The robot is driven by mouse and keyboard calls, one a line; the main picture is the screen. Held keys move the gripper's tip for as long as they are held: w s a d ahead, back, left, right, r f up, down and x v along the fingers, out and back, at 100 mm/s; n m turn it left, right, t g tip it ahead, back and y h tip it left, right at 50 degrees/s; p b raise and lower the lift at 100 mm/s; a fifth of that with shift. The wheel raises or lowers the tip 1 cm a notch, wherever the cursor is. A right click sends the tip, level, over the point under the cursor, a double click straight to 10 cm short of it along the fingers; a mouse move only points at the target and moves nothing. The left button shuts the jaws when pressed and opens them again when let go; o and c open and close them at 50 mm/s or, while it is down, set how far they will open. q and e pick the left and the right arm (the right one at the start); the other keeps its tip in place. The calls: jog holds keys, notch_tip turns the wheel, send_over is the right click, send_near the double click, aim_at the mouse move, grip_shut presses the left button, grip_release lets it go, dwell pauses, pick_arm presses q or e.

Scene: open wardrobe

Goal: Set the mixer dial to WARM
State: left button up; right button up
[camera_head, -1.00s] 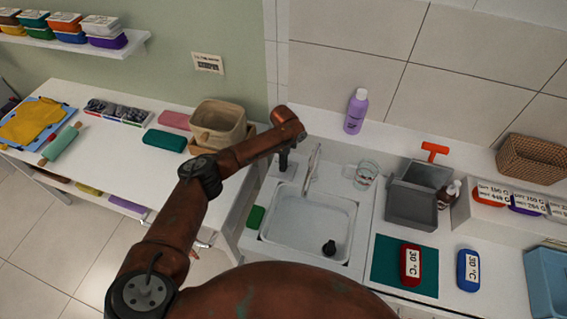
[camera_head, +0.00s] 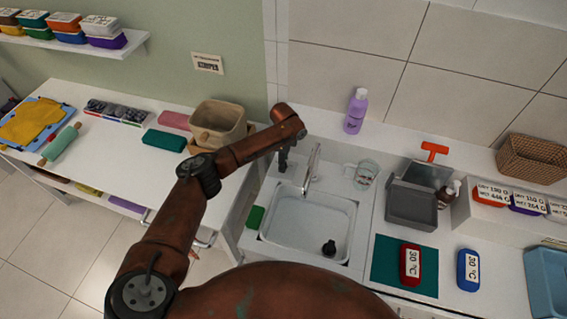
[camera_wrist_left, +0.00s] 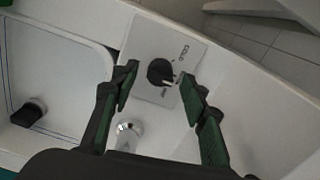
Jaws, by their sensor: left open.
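The mixer dial (camera_wrist_left: 160,72) is a round black knob on a pale square plate (camera_wrist_left: 180,45) beside the sink. A short white mark shows at its lower right edge. "COLD" is printed above right of it, and a second word below it is small and partly hidden. My left gripper (camera_wrist_left: 158,80) is open, with one green-padded finger on each side of the dial; I cannot tell whether either touches it. In the head view my left gripper (camera_head: 283,160) is a small dark shape under the arm's end by the sink. My right gripper is not in view.
The sink basin (camera_head: 273,239) and tap (camera_head: 312,168) lie right of the left gripper. A chrome round fitting (camera_wrist_left: 128,130) shows below the dial in the wrist view. A glass (camera_head: 365,175), a purple bottle (camera_head: 356,112) and a grey bin (camera_head: 410,205) stand farther right.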

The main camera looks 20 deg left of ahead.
pick_arm(q)
notch_tip(320, 180, up, 11)
dwell(0.3)
dwell(0.4)
